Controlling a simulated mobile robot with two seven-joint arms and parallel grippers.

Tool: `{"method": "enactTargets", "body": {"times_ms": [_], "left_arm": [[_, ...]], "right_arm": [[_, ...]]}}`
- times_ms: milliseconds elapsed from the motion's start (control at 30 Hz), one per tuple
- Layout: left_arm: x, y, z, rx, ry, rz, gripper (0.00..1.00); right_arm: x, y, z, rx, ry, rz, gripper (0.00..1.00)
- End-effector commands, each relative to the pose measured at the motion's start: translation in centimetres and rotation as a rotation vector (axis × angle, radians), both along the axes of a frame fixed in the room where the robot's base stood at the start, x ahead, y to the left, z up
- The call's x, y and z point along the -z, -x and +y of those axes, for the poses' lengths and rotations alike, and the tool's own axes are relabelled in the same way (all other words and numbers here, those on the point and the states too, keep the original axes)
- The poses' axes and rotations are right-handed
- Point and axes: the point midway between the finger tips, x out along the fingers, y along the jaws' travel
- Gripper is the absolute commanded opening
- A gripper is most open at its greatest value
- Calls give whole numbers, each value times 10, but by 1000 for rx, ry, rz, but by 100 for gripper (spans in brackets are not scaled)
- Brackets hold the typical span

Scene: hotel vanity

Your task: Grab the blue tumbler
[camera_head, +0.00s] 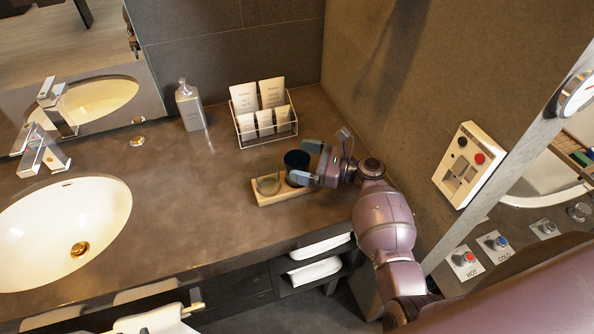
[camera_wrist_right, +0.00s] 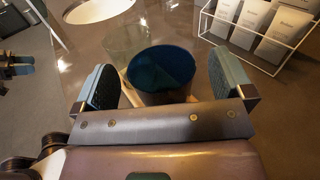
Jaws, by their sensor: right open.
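The blue tumbler (camera_head: 297,160) stands upright on a small light tray (camera_head: 266,200) on the vanity counter, at the right of a clear glass (camera_head: 267,178). My right gripper (camera_head: 308,162) is open, with its two fingers on either side of the tumbler in the head view. In the right wrist view the tumbler (camera_wrist_right: 161,72) sits between the open fingers (camera_wrist_right: 163,85), with a visible gap at each side. The tumbler's lower part is partly hidden by the gripper.
A wire rack (camera_head: 264,126) with white packets stands behind the tumbler, near the wall. A soap dispenser (camera_head: 190,106) stands further left. The sink (camera_head: 60,230) and faucet (camera_head: 38,155) are at the left. The counter between sink and tray is clear.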

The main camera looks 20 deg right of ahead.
Motion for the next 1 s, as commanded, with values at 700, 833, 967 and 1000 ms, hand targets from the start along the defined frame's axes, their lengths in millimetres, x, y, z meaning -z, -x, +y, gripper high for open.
{"method": "enactTargets", "body": {"times_ms": [700,833,967,1000], "left_arm": [[-1,1,0,-1,1,1,43],[-1,2,0,-1,1,2,43],[-1,2,0,-1,1,2,43],[-1,2,0,-1,1,2,43]], "right_arm": [[1,-5,8,0,1,1,39],[0,-6,8,0,0,0,26],[0,-6,8,0,0,0,26],[0,-6,8,0,0,0,26]]}}
